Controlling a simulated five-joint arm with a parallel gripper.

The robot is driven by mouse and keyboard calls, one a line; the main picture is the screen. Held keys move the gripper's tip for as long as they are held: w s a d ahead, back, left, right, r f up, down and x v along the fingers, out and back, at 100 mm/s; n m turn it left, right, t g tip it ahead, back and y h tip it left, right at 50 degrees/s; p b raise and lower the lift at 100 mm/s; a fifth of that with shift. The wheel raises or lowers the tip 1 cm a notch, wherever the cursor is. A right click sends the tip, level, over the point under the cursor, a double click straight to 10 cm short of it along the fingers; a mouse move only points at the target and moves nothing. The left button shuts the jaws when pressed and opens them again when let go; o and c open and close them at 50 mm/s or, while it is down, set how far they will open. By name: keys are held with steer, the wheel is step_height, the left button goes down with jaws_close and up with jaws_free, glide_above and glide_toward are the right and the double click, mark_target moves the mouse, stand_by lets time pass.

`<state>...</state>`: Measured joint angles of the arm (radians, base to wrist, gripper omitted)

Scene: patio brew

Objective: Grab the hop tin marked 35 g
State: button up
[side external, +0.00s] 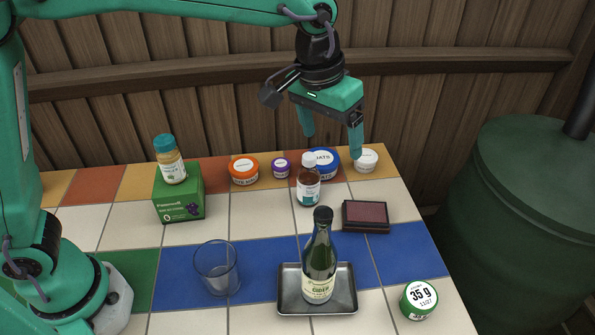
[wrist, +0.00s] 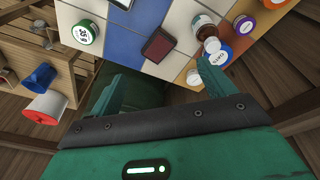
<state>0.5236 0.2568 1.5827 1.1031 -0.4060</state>
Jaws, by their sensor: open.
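The hop tin marked 35 g (side external: 419,299) is a short green tin with a white lid. It stands at the near right corner of the tiled table in the side external view. In the wrist view the tin (wrist: 84,33) shows at the upper left, by the table edge. My gripper (side external: 332,145) is open and empty, above the far edge of the table near the blue and white tins. The two fingers also show in the wrist view (wrist: 160,85), well apart with nothing between them. My gripper is far from the 35 g tin.
A cider bottle (side external: 321,262) stands on a metal tray (side external: 288,298) left of the 35 g tin. A glass (side external: 217,268), a dark red pad (side external: 366,215), a brown bottle (side external: 308,185) and a green box (side external: 179,199) stand around. A green barrel (side external: 515,220) is beyond the right edge.

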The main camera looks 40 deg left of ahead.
steer(key=w+d+f+g, duration=0.1)
steer(key=d+f, duration=0.6)
steer(key=d, duration=0.5)
steer(key=g+y, duration=0.1)
glide_above(421, 295)
steer(key=shift+m, duration=0.4)
step_height(421, 295, down, 10)
steer(key=shift+w+r, duration=0.1)
steer(key=shift+f, duration=3.95)
steer(key=c, duration=1.1)
steer(key=shift+o, duration=0.2)
steer(key=shift+r, duration=0.2)
